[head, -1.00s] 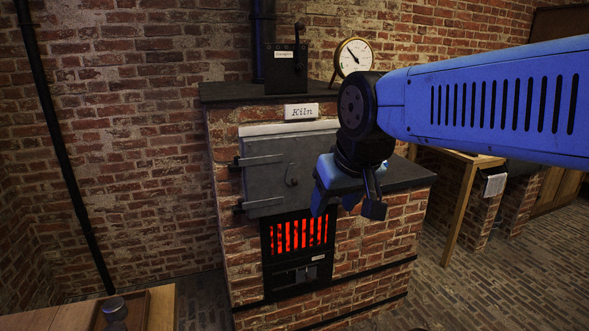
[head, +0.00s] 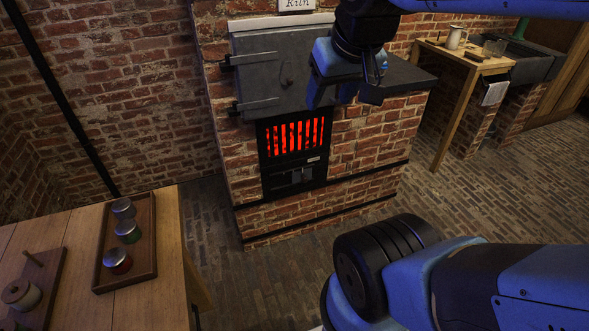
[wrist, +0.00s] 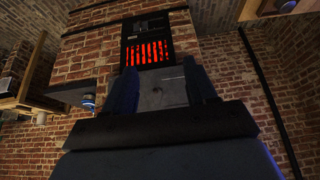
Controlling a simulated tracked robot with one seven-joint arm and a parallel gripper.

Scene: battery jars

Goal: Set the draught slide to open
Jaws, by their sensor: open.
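The kiln (head: 375,130) is brick, with a grey iron door (head: 265,75) over a barred grate (head: 295,137) glowing red. Below the grate is a black panel with a small pale label and a grey piece that looks like the draught slide (head: 301,176). Its setting is too small to read. My gripper (head: 345,93) is open and empty in front of the kiln, above and right of the panel. In the wrist view, the kiln appears upside down. My gripper (wrist: 160,75) points towards the door, with the grate (wrist: 148,53) beyond its fingertips.
A wooden table (head: 165,240) at lower left bears a brown tray (head: 147,255) with several lidded jars. A bench (head: 455,60) with a mug (head: 455,38) stands at the right. The brick floor before the kiln is largely clear.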

